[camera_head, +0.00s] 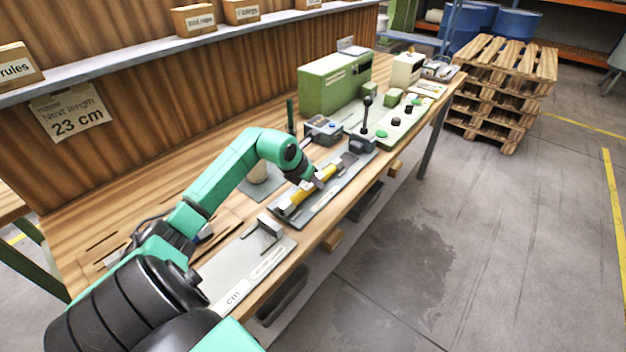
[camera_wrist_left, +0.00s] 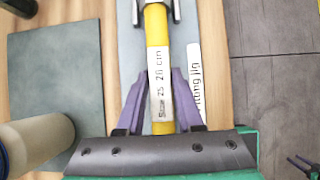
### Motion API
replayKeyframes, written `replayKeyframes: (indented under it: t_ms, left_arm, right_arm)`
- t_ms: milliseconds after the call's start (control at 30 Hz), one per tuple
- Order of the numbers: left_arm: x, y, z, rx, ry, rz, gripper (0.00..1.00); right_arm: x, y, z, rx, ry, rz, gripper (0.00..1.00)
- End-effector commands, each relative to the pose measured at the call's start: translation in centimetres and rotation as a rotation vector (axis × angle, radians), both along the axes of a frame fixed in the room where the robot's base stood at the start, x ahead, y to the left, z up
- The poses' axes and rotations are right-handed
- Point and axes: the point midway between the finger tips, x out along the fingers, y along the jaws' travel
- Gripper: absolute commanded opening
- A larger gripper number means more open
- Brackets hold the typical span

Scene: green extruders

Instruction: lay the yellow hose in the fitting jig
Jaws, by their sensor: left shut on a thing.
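The yellow hose (camera_head: 299,195) has a white label reading "Size 25 26 cm" in the left wrist view (camera_wrist_left: 158,70). It lies lengthwise over the grey fitting jig (camera_head: 322,208), whose printed name shows beside it (camera_wrist_left: 196,85). My left gripper (camera_head: 318,182) is shut on the hose, its purple fingers on either side of the label (camera_wrist_left: 160,95). At the top of the wrist view the hose reaches a metal holder (camera_wrist_left: 153,8); whether it is fully seated is unclear. A small purple-tipped shape at that view's lower right may be my right gripper (camera_wrist_left: 303,167).
A pale cylinder (camera_head: 258,172) stands on a dark square plate left of the jig. A grey plate with a bracket (camera_head: 240,268) lies nearer. A lever (camera_head: 366,115), a small box with buttons (camera_head: 322,128) and a green machine (camera_head: 334,85) stand beyond. The bench's front edge is close.

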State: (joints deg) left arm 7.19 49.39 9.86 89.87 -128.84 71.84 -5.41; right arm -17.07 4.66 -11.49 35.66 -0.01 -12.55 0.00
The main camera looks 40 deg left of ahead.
Motion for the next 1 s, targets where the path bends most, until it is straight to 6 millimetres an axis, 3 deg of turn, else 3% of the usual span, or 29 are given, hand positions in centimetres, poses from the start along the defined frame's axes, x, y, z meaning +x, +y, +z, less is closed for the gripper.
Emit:
replayKeyframes:
  t_ms: [33, 100, 567, 1000]
  left_arm:
    - [0.0, 0.0, -0.1, 0.0, 0.002, 0.0, 0.39]
    - [0.0, 0.0, -0.1, 0.0, 0.002, 0.0, 0.66]
    - [-0.7, 0.2, 0.9, 0.003, 0.001, 0.001, 0.66]
    - [-6.0, -0.1, 9.1, 0.001, 0.002, 0.0, 0.66]
  right_arm:
    - [-0.1, 0.0, -0.1, 0.0, 0.002, 0.0, 0.5]
    - [-0.2, 0.0, -0.1, -0.001, 0.004, 0.0, 0.5]
    - [-0.4, 0.0, -0.4, 0.0, 0.007, -0.001, 0.5]
    - [-0.4, 0.1, -2.6, 0.001, 0.006, -0.002, 0.5]
